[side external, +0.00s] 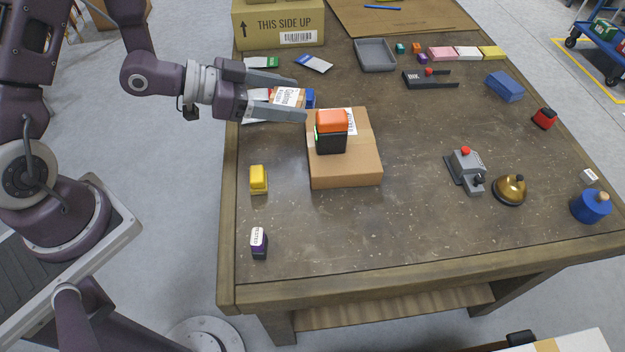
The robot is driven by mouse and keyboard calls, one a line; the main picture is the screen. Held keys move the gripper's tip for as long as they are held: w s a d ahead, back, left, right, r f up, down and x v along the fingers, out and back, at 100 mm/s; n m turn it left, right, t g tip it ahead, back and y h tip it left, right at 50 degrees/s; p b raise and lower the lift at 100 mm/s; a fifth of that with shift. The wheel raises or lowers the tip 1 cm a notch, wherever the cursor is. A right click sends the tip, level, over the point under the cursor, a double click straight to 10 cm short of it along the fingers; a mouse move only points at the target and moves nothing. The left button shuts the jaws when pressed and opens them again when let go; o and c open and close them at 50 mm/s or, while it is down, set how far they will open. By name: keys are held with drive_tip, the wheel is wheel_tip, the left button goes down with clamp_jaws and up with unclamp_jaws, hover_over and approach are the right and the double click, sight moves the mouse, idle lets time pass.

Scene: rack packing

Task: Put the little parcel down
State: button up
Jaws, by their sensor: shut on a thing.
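My gripper (303,100) reaches in from the left over the table's left side. Its two fingers are shut on a small parcel (288,97) with a white printed label. The fingers hide part of the parcel, and a blue piece shows at its right end. I cannot tell how high the parcel is above the table. A cardboard box (360,170) lies just right of and in front of the fingertips. An orange-topped black block (332,138) sits on this box.
A large carton (265,28) stands behind the gripper. A yellow block (258,180) and a purple-black item (259,244) stand at the front left. A grey button device (466,170) and brass bell (510,189) are at right. The table (390,235) is bare at front centre.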

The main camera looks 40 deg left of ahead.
drive_tip(key=s+d+f+m+g+h, duration=0.2)
drive_tip(key=s+d+f+m+g, duration=0.15)
drive_tip(key=d, duration=0.35)
drive_tip(key=s+d+f+m+g+h, duration=0.2)
drive_tip(key=s+d+f, duration=0.25)
drive_tip(key=d, duration=0.35)
drive_tip(key=f, duration=0.6)
drive_tip(key=s+f, duration=0.1)
drive_tip(key=f, duration=0.2)
drive_tip(key=shift+s+d, duration=0.1)
drive_tip(key=shift+f, duration=0.15)
drive_tip(key=shift+f, duration=0.3)
drive_tip(key=shift+f, duration=0.3)
drive_tip(key=o, duration=1.4)
